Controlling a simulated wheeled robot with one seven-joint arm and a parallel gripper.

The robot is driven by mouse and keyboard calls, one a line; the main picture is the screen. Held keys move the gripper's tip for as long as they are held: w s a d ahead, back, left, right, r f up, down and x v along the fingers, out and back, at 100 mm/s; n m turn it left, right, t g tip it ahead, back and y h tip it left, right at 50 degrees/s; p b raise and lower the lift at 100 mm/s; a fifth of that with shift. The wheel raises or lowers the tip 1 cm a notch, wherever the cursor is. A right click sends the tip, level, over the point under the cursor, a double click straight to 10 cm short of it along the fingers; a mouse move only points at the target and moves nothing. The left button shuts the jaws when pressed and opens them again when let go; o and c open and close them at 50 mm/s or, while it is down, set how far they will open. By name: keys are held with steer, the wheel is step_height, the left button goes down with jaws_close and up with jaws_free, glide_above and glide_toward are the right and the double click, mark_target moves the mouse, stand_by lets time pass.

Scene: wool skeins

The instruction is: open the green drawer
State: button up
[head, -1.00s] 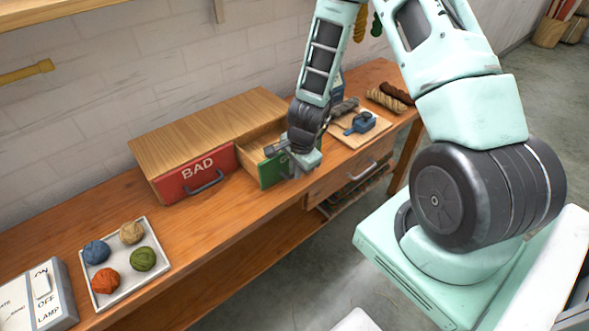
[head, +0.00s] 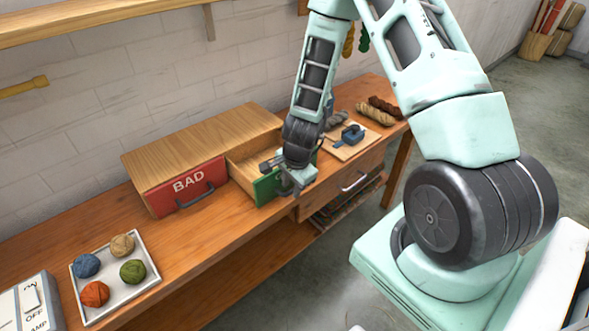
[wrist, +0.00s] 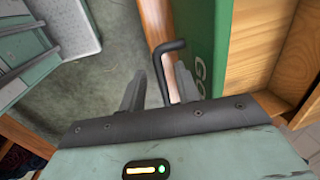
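The green drawer (head: 266,188) sticks out of the wooden cabinet, so its bare wooden inside shows in the head view. In the wrist view its green front (wrist: 200,45) bears light letters, partly cut off. Its dark handle (wrist: 170,46) stands out from that front. My gripper (head: 293,184) is at the drawer front and hides part of it. In the wrist view the two fingers of my gripper (wrist: 159,78) are apart, with the handle's bar between them. I cannot tell whether a finger touches the bar.
The red drawer (head: 187,188), marked BAD, is closed on the left. A tray (head: 142,284) of several yarn balls and a lamp switch box (head: 30,305) stand further left. A board with a blue device (head: 352,135) and skeins (head: 376,114) lie right. Below is a bench drawer (head: 340,185).

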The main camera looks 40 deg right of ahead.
steer(key=s+r+p, duration=0.3)
steer(key=r+p, duration=0.2)
steer(key=r, duration=1.1)
steer(key=shift+r, duration=0.35)
steer(key=shift+d, duration=0.1)
steer(key=s+a+r+n+g+y+b, duration=0.1)
steer(key=s+a+r+n, duration=0.2)
steer(key=a+n, duration=0.45)
steer(key=s+a+r+n+y+b, duration=0.1)
steer(key=s+a+r+n, duration=0.3)
steer(key=a, duration=0.6)
steer(key=s+a+r+n, duration=0.1)
steer(key=s+a+n, duration=0.1)
steer(key=s+n, duration=0.3)
steer(key=s+a+r+n+g+h+b, duration=0.1)
steer(key=s+a+r+n, duration=0.1)
steer(key=s+n, duration=0.4)
steer(key=a+n, duration=0.1)
steer(key=n, duration=0.1)
steer(key=shift+s+a+n+h, duration=0.15)
steer(key=shift+s+n+h, duration=0.1)
steer(key=shift+n+h, duration=0.1)
